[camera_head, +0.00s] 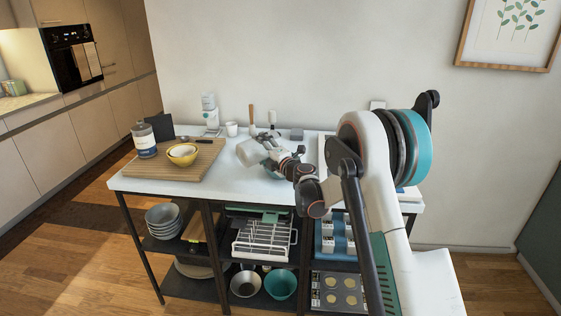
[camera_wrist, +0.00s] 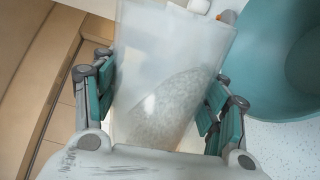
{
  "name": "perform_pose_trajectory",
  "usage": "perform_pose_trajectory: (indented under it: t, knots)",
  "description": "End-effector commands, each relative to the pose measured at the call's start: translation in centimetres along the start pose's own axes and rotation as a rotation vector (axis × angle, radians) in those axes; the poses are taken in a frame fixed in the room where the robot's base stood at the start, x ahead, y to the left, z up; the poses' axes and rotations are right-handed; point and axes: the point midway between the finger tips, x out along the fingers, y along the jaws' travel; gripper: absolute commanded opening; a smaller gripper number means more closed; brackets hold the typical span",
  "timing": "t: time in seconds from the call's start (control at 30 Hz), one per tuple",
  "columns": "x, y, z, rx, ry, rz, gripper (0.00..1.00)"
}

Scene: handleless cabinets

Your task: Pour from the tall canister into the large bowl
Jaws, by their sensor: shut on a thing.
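The tall canister (camera_wrist: 170,50) is translucent and whitish, with pale grains lying in a slope inside it. My gripper (camera_wrist: 162,95) is shut around it, with teal finger pads on both sides. In the head view the canister (camera_head: 248,152) is tilted and held above the white counter, left of my gripper (camera_head: 266,146). The large teal bowl (camera_wrist: 262,75) stands right of the canister in the wrist view; the part of its inside that shows looks empty. In the head view the bowl (camera_head: 284,173) is mostly hidden behind the canister and my wrist.
A white cup (camera_head: 231,128) and a bottle (camera_head: 210,110) stand at the back. Shelves below hold bowls and a rack (camera_head: 262,240). The front left counter is clear.

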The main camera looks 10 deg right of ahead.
Motion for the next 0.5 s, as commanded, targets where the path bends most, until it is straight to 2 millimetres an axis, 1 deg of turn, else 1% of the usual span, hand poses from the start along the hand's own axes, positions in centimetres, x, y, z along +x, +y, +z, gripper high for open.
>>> perform_pose_trajectory:
  t: [0.5]
  knots:
    - [-0.01,-0.22,0.26,0.071,0.0,0.0,0.19]
